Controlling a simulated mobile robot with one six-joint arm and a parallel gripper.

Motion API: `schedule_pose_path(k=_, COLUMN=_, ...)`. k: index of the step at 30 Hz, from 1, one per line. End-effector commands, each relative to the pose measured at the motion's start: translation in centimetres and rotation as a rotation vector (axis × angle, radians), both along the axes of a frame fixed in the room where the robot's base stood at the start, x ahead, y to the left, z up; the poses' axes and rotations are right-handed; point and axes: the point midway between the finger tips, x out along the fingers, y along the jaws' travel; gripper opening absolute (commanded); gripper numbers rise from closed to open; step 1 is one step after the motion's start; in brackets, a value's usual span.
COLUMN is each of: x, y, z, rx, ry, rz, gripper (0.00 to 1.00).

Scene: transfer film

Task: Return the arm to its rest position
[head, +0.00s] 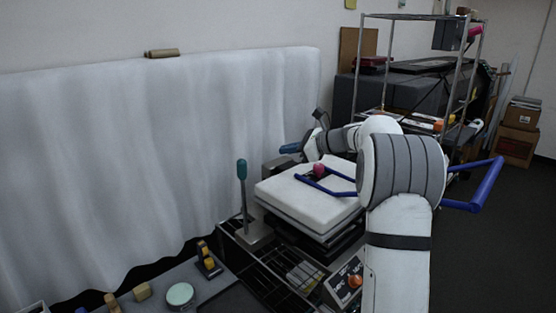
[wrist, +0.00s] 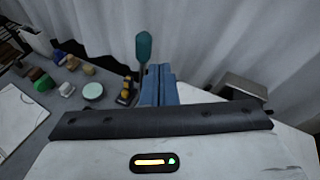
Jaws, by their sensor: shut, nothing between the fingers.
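My gripper (head: 290,148) shows in the head view with its blue fingers to the left of my white and grey arm. It hangs above and behind the white-topped machine (head: 285,203), clear of its top. In the wrist view the blue fingers of my gripper (wrist: 159,85) are together with nothing between them. My arm bends over the right side of the machine and hides part of it.
A lever with a teal handle (head: 242,182) stands left of the machine; the wrist view shows its handle (wrist: 143,47) beyond the fingers. A blue bar handle (head: 476,192) extends right. A pale curtain (head: 150,160) hangs behind. A metal shelf (head: 390,70) stands at the back.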

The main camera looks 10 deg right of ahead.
Motion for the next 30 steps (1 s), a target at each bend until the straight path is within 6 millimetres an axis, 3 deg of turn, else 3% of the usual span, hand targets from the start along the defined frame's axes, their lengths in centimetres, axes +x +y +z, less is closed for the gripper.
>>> schedule_pose_path(k=13, x=-0.3, y=-0.3, z=0.5, rx=-0.003, ry=0.0, rz=0.002, gripper=0.0)
schedule_pose_path(k=17, x=-1.8, y=0.9, z=0.6, rx=-0.072, ry=-0.014, rz=0.038, gripper=0.0)
schedule_pose_path(k=20, x=-4.9, y=3.1, z=0.5, rx=-0.212, ry=-0.048, rz=0.117, gripper=0.0)
schedule_pose_path(k=23, x=-9.6, y=5.5, z=0.0, rx=-0.407, ry=-0.099, rz=0.239, gripper=0.0)
schedule_pose_path(k=30, x=-22.1, y=8.6, z=-2.7, rx=-0.874, ry=-0.255, rz=0.611, gripper=0.0)
